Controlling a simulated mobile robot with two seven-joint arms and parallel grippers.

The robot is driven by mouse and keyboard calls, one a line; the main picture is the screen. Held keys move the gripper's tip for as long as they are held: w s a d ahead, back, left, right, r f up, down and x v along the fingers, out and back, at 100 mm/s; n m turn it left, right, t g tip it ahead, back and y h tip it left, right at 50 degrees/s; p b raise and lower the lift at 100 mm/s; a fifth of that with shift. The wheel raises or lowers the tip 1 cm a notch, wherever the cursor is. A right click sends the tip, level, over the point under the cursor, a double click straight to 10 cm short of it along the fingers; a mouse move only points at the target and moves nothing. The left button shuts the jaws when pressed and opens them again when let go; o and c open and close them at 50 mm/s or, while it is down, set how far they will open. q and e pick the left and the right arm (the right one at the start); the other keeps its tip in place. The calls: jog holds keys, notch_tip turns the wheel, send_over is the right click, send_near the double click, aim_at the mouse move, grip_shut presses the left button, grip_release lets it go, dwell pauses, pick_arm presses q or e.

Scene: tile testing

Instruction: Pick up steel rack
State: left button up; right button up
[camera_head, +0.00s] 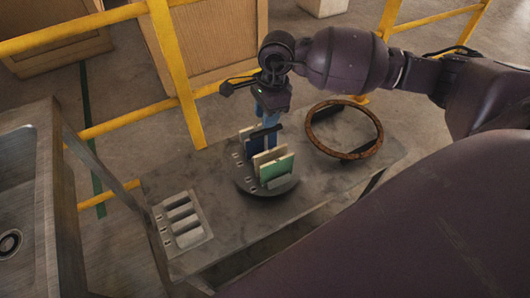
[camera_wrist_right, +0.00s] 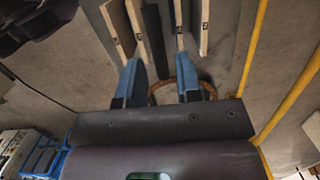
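The steel rack (camera_head: 284,187) stands on the grey table in the head view. It has a dark round base and holds several upright tiles, including a green tile (camera_head: 277,168), cream ones and a dark blue one. My right gripper (camera_head: 270,122) points down over the back part of the rack, its blue fingers among the tile tops. In the right wrist view my right gripper (camera_wrist_right: 159,72) has its fingers apart, with a dark upright bar (camera_wrist_right: 154,40) between them and cream tiles (camera_wrist_right: 117,28) on both sides. Contact with the bar cannot be told. My left gripper is out of view.
A brown ring (camera_head: 343,155) lies on the table (camera_head: 215,215) right of the rack. A grey holder with slots (camera_head: 181,220) is at its left. A sink (camera_head: 18,195) stands far left. Yellow railings (camera_head: 176,75) and wooden crates (camera_head: 215,40) are behind.

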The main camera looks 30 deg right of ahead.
aim_at(265, 136)
jog(key=f, duration=0.5)
jog(key=f+b, duration=0.1)
jog(key=f, duration=0.1)
jog(key=shift+s+a+f, duration=0.15)
jog(key=shift+a+f, duration=0.15)
jog(key=shift+f, duration=0.05)
jog(key=shift+r, duration=0.1)
grip_shut()
